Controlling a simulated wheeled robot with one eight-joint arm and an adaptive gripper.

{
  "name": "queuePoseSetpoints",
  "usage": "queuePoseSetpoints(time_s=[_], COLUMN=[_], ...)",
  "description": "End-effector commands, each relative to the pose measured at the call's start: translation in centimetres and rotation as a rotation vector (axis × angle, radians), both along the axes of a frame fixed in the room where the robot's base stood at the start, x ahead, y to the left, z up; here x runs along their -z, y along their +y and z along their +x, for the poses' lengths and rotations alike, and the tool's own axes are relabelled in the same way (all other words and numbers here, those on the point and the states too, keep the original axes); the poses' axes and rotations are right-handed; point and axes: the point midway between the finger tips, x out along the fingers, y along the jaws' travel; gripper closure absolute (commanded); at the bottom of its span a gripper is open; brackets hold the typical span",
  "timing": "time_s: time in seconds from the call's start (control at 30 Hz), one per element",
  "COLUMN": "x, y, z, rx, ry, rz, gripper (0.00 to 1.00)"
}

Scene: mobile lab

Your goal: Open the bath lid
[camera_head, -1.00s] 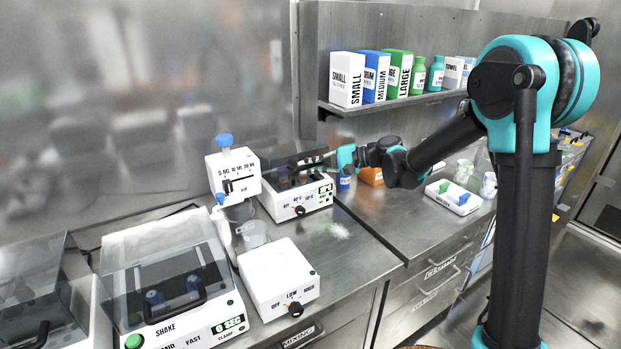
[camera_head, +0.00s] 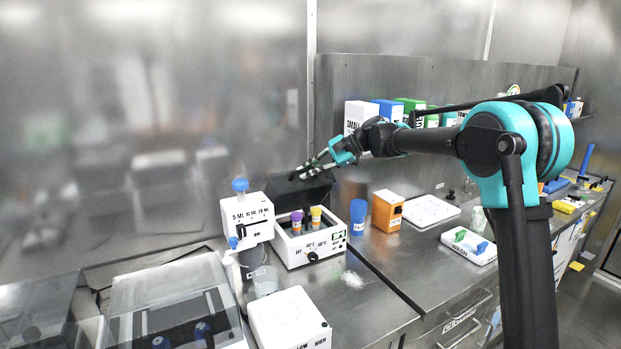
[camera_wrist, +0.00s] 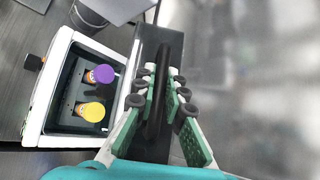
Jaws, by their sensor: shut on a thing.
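The bath (camera_head: 312,244) is a white box with a dial and a small display, on the bench at the middle. Its dark lid (camera_head: 312,192) stands raised at the back, tilted up, so the inside shows. A purple-capped vial (camera_head: 296,217) and a yellow-capped vial (camera_head: 316,214) stand inside; they also show in the wrist view. My gripper (camera_head: 308,171) is at the lid's upper part. In the wrist view my gripper (camera_wrist: 163,78) has its green-padded fingers on either side of the lid's black handle (camera_wrist: 159,112), shut on it.
A white dispenser with a blue knob (camera_head: 248,215) stands close left of the bath. A blue cup (camera_head: 357,216) and an orange box (camera_head: 387,210) stand to its right. A shelf of boxes is behind my arm. The bench in front of the cup is mostly clear.

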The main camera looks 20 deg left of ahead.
Motion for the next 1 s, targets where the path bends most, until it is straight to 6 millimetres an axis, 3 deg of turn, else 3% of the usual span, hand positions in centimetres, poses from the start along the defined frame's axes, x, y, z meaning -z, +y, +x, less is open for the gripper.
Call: queuePoseSetpoints(time_s=[0.5, 0.53, 0.7, 1.0], x=[-0.19, -0.19, -0.19, -0.24], y=[0.30, 0.30, 0.31, 0.24], z=[0.35, 0.35, 0.33, 0.32], rx=[0.002, 0.002, 0.001, 0.001], ry=[-0.001, -0.001, -0.001, -0.001], rz=[0.001, 0.001, 0.000, 0.000], gripper=[1.00, 0.88, 0.68, 0.68])
